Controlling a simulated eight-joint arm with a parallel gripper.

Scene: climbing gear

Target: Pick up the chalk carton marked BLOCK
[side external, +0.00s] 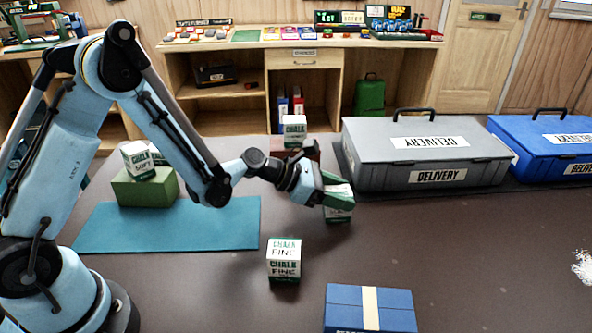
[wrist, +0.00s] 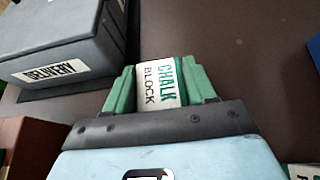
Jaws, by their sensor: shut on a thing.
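The white and green chalk carton marked BLOCK (wrist: 160,84) sits between the green fingers of my gripper (wrist: 163,88) in the wrist view, its label facing the camera. In the side view my gripper (side external: 335,190) is shut on the carton (side external: 339,214), which is partly hidden by the fingers. The carton is at or just above the dark table; I cannot tell if it touches.
A chalk carton marked FINE (side external: 284,261) stands in front. Another carton (side external: 294,129) stands behind on a reddish-brown box. A SOFT carton (side external: 140,161) sits on a green box (side external: 145,189). Grey (side external: 425,155) and blue (side external: 545,148) DELIVERY boxes stand right. A blue box (side external: 345,310) lies in front.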

